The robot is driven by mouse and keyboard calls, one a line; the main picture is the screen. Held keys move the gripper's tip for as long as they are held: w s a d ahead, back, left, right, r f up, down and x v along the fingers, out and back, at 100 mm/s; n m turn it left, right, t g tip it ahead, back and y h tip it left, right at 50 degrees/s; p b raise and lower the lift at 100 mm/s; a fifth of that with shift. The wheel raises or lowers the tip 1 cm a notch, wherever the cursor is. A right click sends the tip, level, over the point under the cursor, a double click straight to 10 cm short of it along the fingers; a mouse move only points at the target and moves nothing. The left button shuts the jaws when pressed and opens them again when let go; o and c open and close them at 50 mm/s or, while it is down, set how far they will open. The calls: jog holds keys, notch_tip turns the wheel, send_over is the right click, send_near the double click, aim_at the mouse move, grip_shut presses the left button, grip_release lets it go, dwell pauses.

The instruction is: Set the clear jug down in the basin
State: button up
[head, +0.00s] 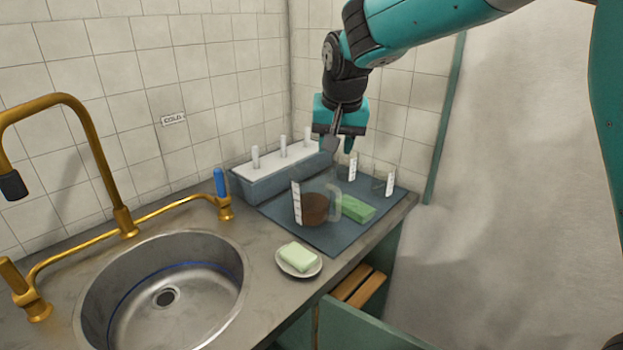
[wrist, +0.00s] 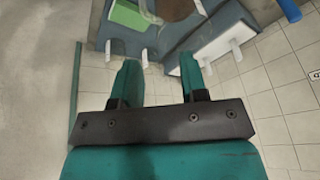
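The clear jug (head: 335,200) stands upright on a blue-grey mat (head: 283,215) in the head view. It has a white scale strip and a handle, and something brown shows in or through it. The basin (head: 200,302) is a round steel sink at lower left, empty, with a drain and a blue line inside. My gripper (head: 335,144) hangs above the back of the mat, apart from the jug. In the wrist view my gripper (wrist: 158,76) has its two fingers spread, with nothing between them. The brown patch (wrist: 174,8) shows at the top edge there.
Two smaller clear vessels (head: 390,184) stand behind a green block (head: 357,208) on the mat. A rack with white pegs (head: 283,160) is against the wall. Soap on a dish (head: 299,258) lies between mat and basin.

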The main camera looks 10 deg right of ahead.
jog(key=m+h+p, duration=0.1)
jog(key=m, duration=0.1)
send_near(331, 178)
jog(key=p+x, duration=0.1)
jog(key=x, duration=0.2)
jog(key=w+p+x, duration=0.1)
jog(key=x, duration=0.2)
jog(key=shift+r+p, duration=0.25)
jog(key=shift+p, duration=0.15)
jog(key=shift+p+x, duration=1.15)
jog(key=shift+x, duration=1.75)
jog(key=shift+d, duration=0.15)
grip_shut()
jog(key=shift+r, duration=0.1)
